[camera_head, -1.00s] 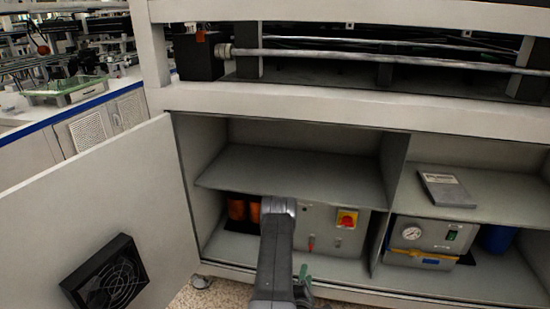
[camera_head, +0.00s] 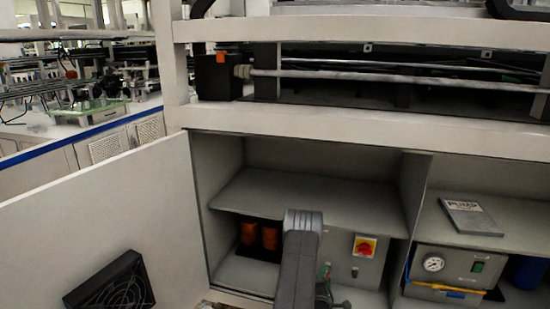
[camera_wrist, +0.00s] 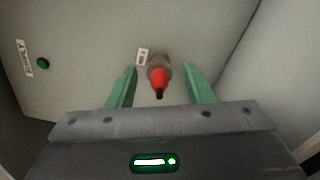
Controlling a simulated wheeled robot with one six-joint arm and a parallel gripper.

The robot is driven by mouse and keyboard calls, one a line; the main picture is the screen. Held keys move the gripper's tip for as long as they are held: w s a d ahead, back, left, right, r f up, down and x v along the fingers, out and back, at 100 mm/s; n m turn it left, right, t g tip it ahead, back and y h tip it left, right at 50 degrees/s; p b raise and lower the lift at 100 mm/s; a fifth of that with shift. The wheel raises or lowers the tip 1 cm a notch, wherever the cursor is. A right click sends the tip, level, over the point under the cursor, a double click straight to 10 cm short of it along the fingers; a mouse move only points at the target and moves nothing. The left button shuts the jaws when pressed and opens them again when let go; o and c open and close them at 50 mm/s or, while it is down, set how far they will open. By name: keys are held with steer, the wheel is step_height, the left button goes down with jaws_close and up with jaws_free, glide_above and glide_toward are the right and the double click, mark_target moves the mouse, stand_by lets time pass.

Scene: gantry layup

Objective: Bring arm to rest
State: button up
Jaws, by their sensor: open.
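My gripper (camera_wrist: 161,86) is open, with its two green fingers apart in the wrist view. Between them in the picture is a lever with a red end and dark tip (camera_wrist: 160,78), on a grey panel (camera_wrist: 95,60). Contact between fingers and lever cannot be seen, and nothing is clearly held. In the head view my arm reaches into the lower cabinet in front of the grey control box (camera_head: 340,268). A bit of green shows beside the arm there, but the fingertips are not clear.
A shelf (camera_head: 310,192) lies above the arm and a divider (camera_head: 412,190) stands to its right. The open door (camera_head: 90,215) with a black fan (camera_head: 112,285) is at left. A red-yellow switch (camera_head: 365,245), orange coils (camera_head: 259,235) and a gauge box (camera_head: 450,268) are nearby.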

stand_by(0.3)
steer(key=p+v, duration=0.4)
steer(key=v, duration=1)
steer(key=b+x, duration=0.4)
steer(key=x, duration=0.9)
steer(key=shift+w+d+f, duration=0.1)
steer(key=shift+w, duration=0.45)
steer(key=m, duration=0.5)
steer(key=shift+m, duration=0.3)
steer(key=m, duration=1)
steer(key=shift+m, duration=2.9)
steer(key=shift+s, duration=0.1)
